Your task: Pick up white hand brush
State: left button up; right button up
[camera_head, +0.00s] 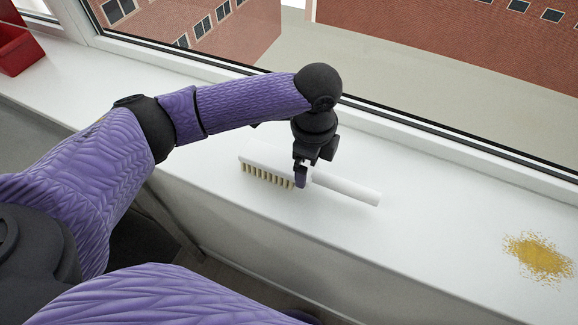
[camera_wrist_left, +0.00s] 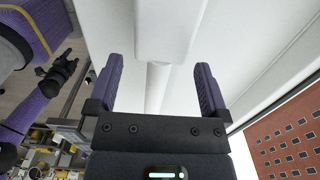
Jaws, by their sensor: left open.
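The white hand brush (camera_head: 345,188) lies on the white window sill, with its bristled head to the left and its round handle to the right. My left gripper (camera_head: 301,178) points down over the brush where head and handle meet, hiding part of it. In the left wrist view, the open fingers of this gripper (camera_wrist_left: 157,66) stand on either side of the brush handle (camera_wrist_left: 157,85), and the brush head (camera_wrist_left: 168,30) lies beyond them. I cannot tell whether they touch it. My right gripper (camera_wrist_left: 66,66) shows small and dark at the left of the wrist view.
The white sill (camera_head: 440,225) is clear to the right of the brush up to a yellow crumbly patch (camera_head: 538,257). A red container (camera_head: 18,50) stands at the far left. The window frame (camera_head: 425,130) runs along the sill's back edge. The sill drops off at the front.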

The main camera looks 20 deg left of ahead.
pick_arm(q)
notch_tip(320, 180, down, 4)
jog(key=shift+w+a+r, duration=0.1)
jog(key=shift+r, duration=0.15)
jog(key=c, duration=1.2)
notch_tip(320, 180, up, 10)
jog(key=shift+r+p, duration=0.1)
jog(key=shift+p, duration=0.85)
